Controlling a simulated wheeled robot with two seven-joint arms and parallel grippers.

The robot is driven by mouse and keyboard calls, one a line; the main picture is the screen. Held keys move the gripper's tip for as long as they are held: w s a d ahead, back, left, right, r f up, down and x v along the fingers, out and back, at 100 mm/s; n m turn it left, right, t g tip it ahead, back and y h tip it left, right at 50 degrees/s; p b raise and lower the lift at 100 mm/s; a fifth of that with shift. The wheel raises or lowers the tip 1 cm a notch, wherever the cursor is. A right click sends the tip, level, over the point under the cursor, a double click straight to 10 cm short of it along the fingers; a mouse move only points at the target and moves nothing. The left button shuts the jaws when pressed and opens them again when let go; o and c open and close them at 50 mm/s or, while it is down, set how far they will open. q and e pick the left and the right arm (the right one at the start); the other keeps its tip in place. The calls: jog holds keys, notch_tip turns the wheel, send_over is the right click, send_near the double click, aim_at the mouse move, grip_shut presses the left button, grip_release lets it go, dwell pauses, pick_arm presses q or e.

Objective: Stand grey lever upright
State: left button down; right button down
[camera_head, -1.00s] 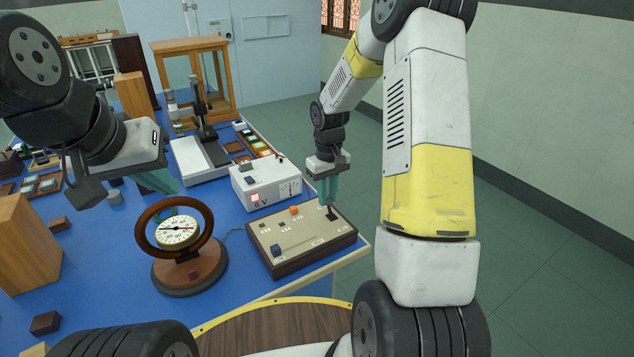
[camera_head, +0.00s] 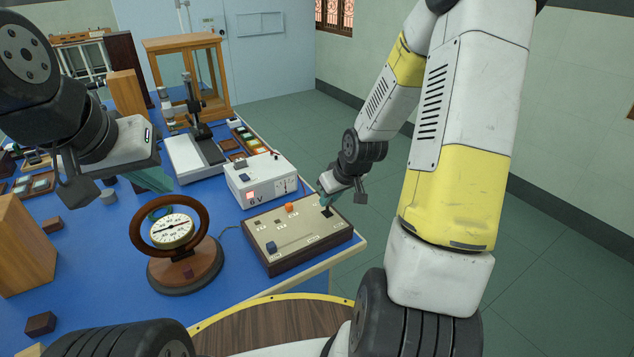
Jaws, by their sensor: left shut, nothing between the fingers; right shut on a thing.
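The beige-topped control box (camera_head: 290,240) with a dark brown side sits at the table's right front edge. The grey lever (camera_head: 327,212) is at the box's back right; only its dark lower part shows, and its tilt is hard to judge. My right gripper (camera_head: 324,199) comes down slanted from the upper right and is shut on the lever, its teal fingers covering the top. My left gripper (camera_head: 153,180) is shut and empty, above the table near the dial instrument.
A wood-framed glass case (camera_head: 187,75) is farther back. Floor right of the table is clear.

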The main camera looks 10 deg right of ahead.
jog(key=c, duration=1.3)
grip_release()
jog(key=shift+v, duration=3.9)
jog(key=s+a+r+m, duration=0.1)
jog(key=s+r, duration=0.5)
jog(key=s+a+r+m, duration=0.1)
jog(key=s+a+r, duration=0.1)
jog(key=s+r, duration=0.3)
jog(key=s+a+r+m+t, duration=0.1)
jog(key=s+a+r, duration=0.1)
jog(key=s+r, duration=0.4)
jog(key=shift+s+a+r, duration=0.25)
jog(key=shift+s+r, duration=0.1)
jog(key=shift+r, duration=0.35)
